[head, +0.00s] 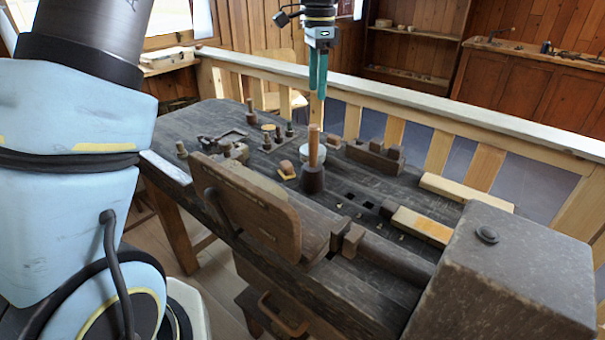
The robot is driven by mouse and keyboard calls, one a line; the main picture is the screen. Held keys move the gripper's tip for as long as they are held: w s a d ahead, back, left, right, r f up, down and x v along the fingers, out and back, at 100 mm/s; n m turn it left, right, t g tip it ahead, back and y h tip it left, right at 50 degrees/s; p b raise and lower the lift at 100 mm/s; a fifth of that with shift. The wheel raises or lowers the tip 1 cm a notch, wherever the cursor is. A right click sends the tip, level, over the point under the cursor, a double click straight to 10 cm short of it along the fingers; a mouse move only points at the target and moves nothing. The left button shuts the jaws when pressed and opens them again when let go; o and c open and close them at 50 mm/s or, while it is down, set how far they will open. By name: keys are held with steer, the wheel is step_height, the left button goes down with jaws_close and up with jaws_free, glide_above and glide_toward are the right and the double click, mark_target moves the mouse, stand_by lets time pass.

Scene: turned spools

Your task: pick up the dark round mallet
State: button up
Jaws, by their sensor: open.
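The dark round mallet (312,178) stands upright on the dark workbench (345,195), head down, with its pale wooden handle pointing up. My gripper (318,92) hangs above the bench with its teal fingers pointing down. Its fingertips appear above the top of the mallet's handle in the picture, apart from it. The gripper is open and holds nothing. A small part of the bench behind the mallet is hidden.
A round white-topped thing (313,152) is just behind the mallet. Small wooden pieces and pegs lie to the left. A dark block (375,157) and pale wood bars (455,191) are to the right. An upright board (250,205) and a large grey block (510,270) stand in front.

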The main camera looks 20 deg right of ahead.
mark_target(312, 127)
steer(key=f+b, duration=0.4)
steer(key=w+f+b, duration=0.1)
steer(key=f+b, duration=0.1)
steer(key=f, duration=0.1)
steer(key=shift+a, duration=0.25)
step_height(312, 127, down, 6)
steer(key=shift+r+p, duration=0.25)
steer(key=shift+p, duration=0.3)
steer(key=shift+w+d+f+p, duration=0.15)
steer(key=shift+f+p, duration=0.35)
steer(key=shift+f, duration=0.8)
steer(key=shift+d+f+p, duration=0.1)
steer(key=shift+f+p, duration=0.4)
steer(key=shift+f, duration=0.8)
jaws_close()
